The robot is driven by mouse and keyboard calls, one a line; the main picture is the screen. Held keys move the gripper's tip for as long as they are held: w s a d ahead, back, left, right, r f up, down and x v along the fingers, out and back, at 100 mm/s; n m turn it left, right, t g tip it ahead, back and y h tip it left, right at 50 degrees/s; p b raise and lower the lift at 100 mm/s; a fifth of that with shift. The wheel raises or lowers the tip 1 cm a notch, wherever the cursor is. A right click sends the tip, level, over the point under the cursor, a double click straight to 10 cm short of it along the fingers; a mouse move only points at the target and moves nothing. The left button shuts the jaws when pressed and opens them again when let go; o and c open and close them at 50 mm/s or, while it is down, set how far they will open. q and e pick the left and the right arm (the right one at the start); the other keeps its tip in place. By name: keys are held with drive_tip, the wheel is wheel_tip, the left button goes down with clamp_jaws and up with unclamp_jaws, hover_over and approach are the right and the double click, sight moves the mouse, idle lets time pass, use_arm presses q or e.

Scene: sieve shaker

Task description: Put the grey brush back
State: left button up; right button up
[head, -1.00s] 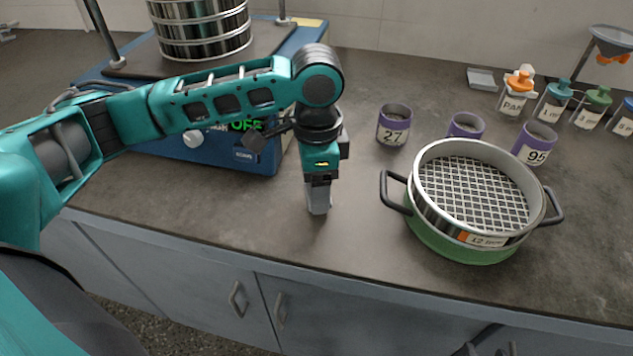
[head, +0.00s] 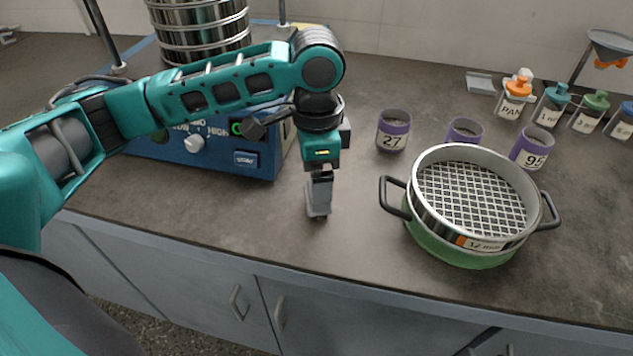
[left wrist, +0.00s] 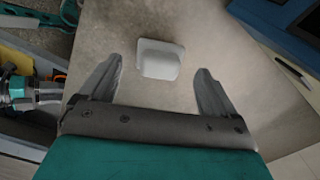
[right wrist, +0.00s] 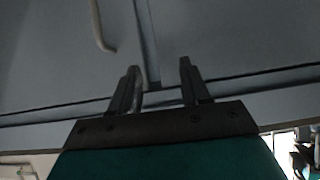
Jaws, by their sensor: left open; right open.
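My left gripper (head: 318,207) points straight down just above the bench, left of the green-based sieve pan. It is open. In the left wrist view, a pale grey rounded block (left wrist: 160,60) lies between and just beyond the open fingers (left wrist: 158,88), apart from both. It may be the grey brush, but no bristles show. In the head view the gripper mostly hides that spot. My right gripper (right wrist: 160,88) is open and empty, facing the blue-grey cabinet front (right wrist: 200,40) below the bench.
A blue shaker (head: 215,155) with stacked sieves (head: 200,30) stands behind my left arm. A sieve (head: 470,195) sits in a two-handled green pan (head: 455,247) at right. Purple-banded cups (head: 393,130), labelled bottles (head: 512,100) and a small grey tray (head: 480,82) stand behind. Front-centre bench is clear.

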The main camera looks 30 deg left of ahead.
use_arm(q)
wheel_tip(320, 180, up, 9)
drive_tip(key=p, duration=0.2)
use_arm(e)
drive_tip(key=shift+s+d+r, duration=0.25)
drive_tip(key=shift+s+d, duration=0.05)
drive_tip(key=shift+d, duration=0.35)
